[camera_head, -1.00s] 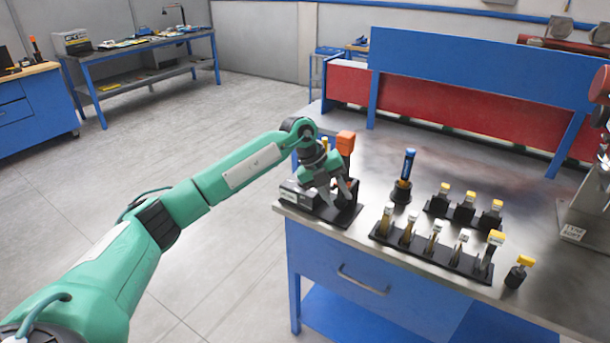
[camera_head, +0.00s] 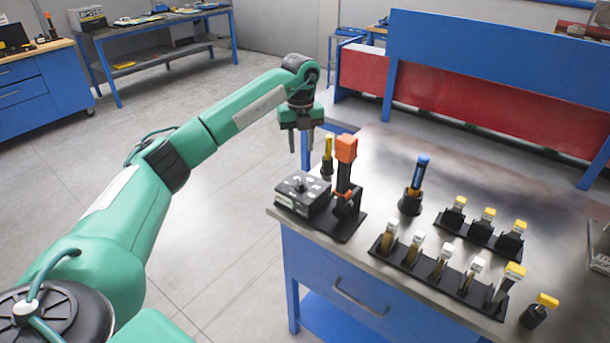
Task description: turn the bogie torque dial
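My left gripper (camera_head: 302,152) is above and behind the box, fingers pointing down. Its two fingers are apart with nothing between them, and it is clear of the knob. My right gripper is not in view.
An orange-topped upright device (camera_head: 346,150) stands right beside the box. A yellow-topped tool (camera_head: 327,150) is behind it. A blue-handled tool (camera_head: 420,172) stands in a black holder. The bench's back middle is clear.

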